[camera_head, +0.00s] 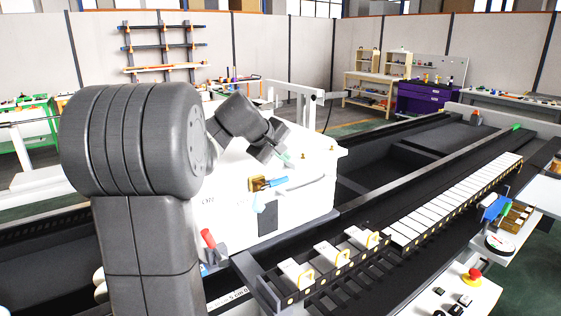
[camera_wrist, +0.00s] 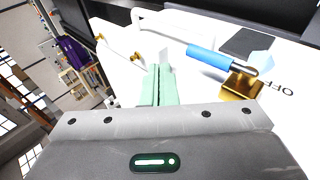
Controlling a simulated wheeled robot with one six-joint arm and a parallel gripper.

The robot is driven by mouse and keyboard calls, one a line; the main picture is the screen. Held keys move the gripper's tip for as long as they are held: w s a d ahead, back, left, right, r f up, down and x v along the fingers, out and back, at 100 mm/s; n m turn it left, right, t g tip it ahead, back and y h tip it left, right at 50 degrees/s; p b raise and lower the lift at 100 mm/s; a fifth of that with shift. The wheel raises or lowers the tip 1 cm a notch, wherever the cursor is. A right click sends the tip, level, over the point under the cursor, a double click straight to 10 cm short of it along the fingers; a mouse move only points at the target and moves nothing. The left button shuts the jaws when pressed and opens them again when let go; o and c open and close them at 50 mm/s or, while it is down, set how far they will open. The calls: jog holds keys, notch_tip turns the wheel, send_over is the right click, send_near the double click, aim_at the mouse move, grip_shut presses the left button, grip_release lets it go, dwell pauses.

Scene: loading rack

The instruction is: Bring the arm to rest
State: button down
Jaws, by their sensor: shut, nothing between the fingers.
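My arm rises at the left of the head view, and its wrist reaches toward a white machine housing. My gripper (camera_wrist: 158,86) shows in the wrist view as pale green fingers held together, with nothing between them. In the head view the gripper (camera_head: 284,157) is small and partly hidden by the wrist. A brass fitting with a blue-sleeved handle (camera_head: 268,184) is on the white housing (camera_head: 300,210), below the gripper. The handle also shows in the wrist view (camera_wrist: 208,57), right of the fingers and apart from them in the picture.
A black rack (camera_head: 330,272) holding several white blocks runs along the right of the housing. A red-handled lever (camera_head: 208,239) stands at the housing's lower left. A red button (camera_head: 474,276) and a gauge (camera_head: 499,245) are at the right. Benches and a purple cabinet (camera_head: 422,99) stand far back.

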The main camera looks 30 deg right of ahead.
aim_at(281, 181)
notch_tip(281, 181, up, 8)
jog(key=s, duration=0.1)
jog(key=shift+s+a+r, duration=0.15)
jog(key=shift+s+r, duration=0.1)
jog(key=shift+s, duration=0.1)
jog(key=shift+f, duration=0.1)
jog(key=shift+w+f+b, duration=0.45)
jog(key=shift+f, duration=1.85)
jog(key=shift+w+f+b, duration=0.45)
jog(key=shift+w+f, duration=0.05)
jog(key=shift+f, duration=1.75)
jog(key=shift+w+f+b, duration=0.45)
jog(key=shift+f, duration=1.85)
jog(key=shift+r, duration=0.1)
